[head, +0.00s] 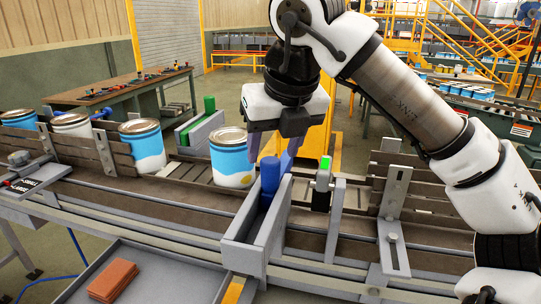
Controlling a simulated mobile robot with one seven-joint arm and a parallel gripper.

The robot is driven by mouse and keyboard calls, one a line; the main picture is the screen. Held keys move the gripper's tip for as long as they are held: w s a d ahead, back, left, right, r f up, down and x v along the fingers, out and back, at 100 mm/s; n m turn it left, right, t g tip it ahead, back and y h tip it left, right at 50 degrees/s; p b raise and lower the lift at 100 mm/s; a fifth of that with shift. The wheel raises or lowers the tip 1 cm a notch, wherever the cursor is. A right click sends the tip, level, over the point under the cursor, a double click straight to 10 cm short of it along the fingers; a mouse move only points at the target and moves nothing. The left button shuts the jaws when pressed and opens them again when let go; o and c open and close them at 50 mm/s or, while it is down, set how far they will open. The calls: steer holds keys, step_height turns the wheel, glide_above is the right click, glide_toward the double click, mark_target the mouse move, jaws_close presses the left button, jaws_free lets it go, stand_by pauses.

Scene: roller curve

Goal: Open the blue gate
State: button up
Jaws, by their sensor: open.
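The blue gate's upright blue handle (270,182) stands in a grey channel-shaped frame (238,252) at the near side of the conveyor. My gripper (271,157) points down, open, with its fingers to either side of the handle's top. I cannot tell whether either finger touches the handle. The handle's lower part is hidden by the frame's front wall.
A blue and white can (232,157) stands on the conveyor just left of my gripper; several more cans stand farther left. A grey tray with a reddish-brown block (114,281) lies front left.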

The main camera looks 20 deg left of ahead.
mark_target(271, 160)
steer(key=shift+p+x, duration=0.4)
steer(key=shift+x, duration=1.75)
steer(key=shift+c, duration=0.2)
